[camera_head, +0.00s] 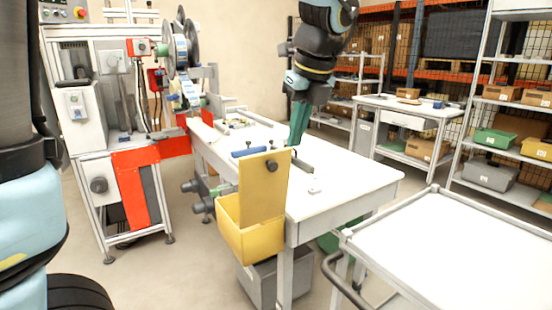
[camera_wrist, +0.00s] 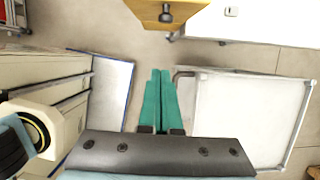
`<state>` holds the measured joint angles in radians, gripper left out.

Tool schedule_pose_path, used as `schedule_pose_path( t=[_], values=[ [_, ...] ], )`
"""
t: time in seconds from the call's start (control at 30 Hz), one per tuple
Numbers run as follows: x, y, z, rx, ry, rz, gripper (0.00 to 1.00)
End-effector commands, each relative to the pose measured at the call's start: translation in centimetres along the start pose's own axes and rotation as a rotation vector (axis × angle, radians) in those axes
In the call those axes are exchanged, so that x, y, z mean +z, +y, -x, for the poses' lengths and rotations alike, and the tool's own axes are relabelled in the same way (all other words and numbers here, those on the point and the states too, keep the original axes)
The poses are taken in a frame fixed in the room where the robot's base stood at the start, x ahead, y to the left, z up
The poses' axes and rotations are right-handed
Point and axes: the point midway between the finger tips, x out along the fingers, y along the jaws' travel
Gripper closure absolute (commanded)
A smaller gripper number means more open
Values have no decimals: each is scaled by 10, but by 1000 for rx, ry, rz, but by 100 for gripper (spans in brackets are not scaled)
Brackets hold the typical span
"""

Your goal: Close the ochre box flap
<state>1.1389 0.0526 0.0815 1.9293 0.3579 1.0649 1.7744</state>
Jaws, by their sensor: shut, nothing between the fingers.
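The ochre box (camera_head: 252,240) hangs at the near end of the white workbench. Its flap (camera_head: 262,200) stands upright and open, with a dark knob (camera_head: 271,166) near its top. In the wrist view an ochre panel, which looks like the flap (camera_wrist: 150,5), shows at the top edge with a knob (camera_wrist: 166,14). My gripper (camera_head: 294,142) is shut and empty, its green fingers pointing down by the flap's upper right corner. In the wrist view the fingertips (camera_wrist: 160,72) lie below the knob, apart from it in the picture. The depth gap is unclear.
The white workbench (camera_head: 350,185) has small parts and a blue-handled item on it. A grey bin (camera_head: 262,280) is below the box. A white-topped cart (camera_head: 460,255) stands at the right. A reel machine (camera_head: 110,120) stands at the left.

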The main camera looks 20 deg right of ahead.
Motion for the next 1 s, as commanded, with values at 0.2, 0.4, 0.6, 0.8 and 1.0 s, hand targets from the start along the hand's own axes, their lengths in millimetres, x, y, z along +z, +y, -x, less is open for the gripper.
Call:
schedule_pose_path(
  t=[0.2, 0.4, 0.6, 0.8, 1.0],
  values=[
    [-1, 0, -22, 5, -1, -17, 100],
    [-1, 0, -64, 5, 1, -15, 100],
    [0, 0, -102, 5, 0, -13, 100],
    [29, -1, -104, 1, 0, -11, 100],
    [38, -1, -107, -1, 0, -11, 100]
  ],
)
